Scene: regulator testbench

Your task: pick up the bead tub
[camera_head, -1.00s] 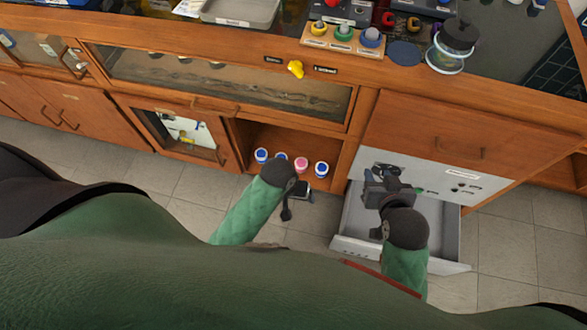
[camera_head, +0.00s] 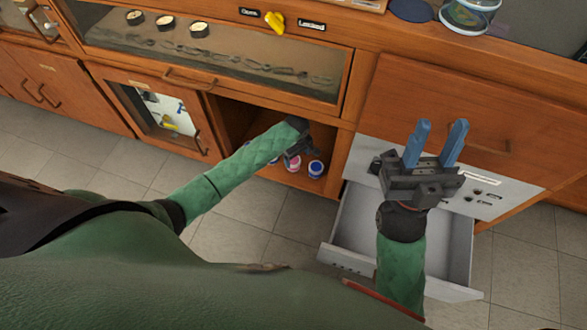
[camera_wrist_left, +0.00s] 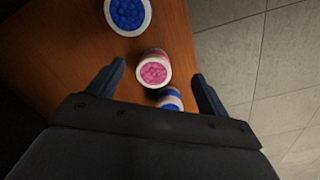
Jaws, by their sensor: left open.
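Several small white bead tubs stand in the open cubby of the wooden bench. In the head view a blue-topped tub (camera_head: 316,168) shows right of my left gripper (camera_head: 301,150), which partly hides a pink-topped tub (camera_head: 293,163). In the left wrist view the pink tub (camera_wrist_left: 154,72) appears between the open, empty fingers. A blue tub (camera_wrist_left: 127,14) is above it, and another blue one (camera_wrist_left: 170,101) is below it, partly hidden by the gripper body. My right gripper (camera_head: 436,138) points up with its blue fingers apart and empty, above the open drawer.
The cubby (camera_head: 240,115) has wooden side walls and a bench top above it. An open grey drawer (camera_head: 350,235) juts out at the right. A glass-fronted cabinet door (camera_head: 158,108) is left of the cubby. The tiled floor in front is clear.

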